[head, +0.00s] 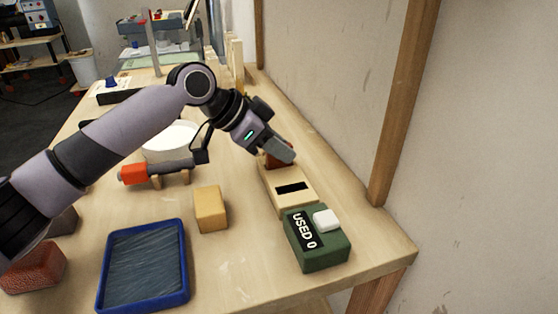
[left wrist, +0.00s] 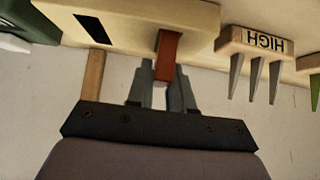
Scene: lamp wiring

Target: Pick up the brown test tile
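The brown test tile (left wrist: 167,58) stands out of a pale wooden block (left wrist: 130,20) in the left wrist view. In the head view a bit of the tile (head: 271,161) shows at the far end of the same block (head: 292,201), partly hidden by my gripper. My left gripper (head: 290,155) is at the tile. In the left wrist view its two grey fingers (left wrist: 164,80) lie on either side of the tile, very close to it. I cannot tell whether they press on it. My right gripper is not in view.
A green counter box reading "USED 0" (head: 318,252) adjoins the block's near end. A yellow block (head: 210,209), a blue-rimmed tray (head: 186,265) and a red-handled tool (head: 133,174) lie left. A "HIGH" pronged holder (left wrist: 257,42) is beside the block. A wall and wooden post (head: 400,100) stand right.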

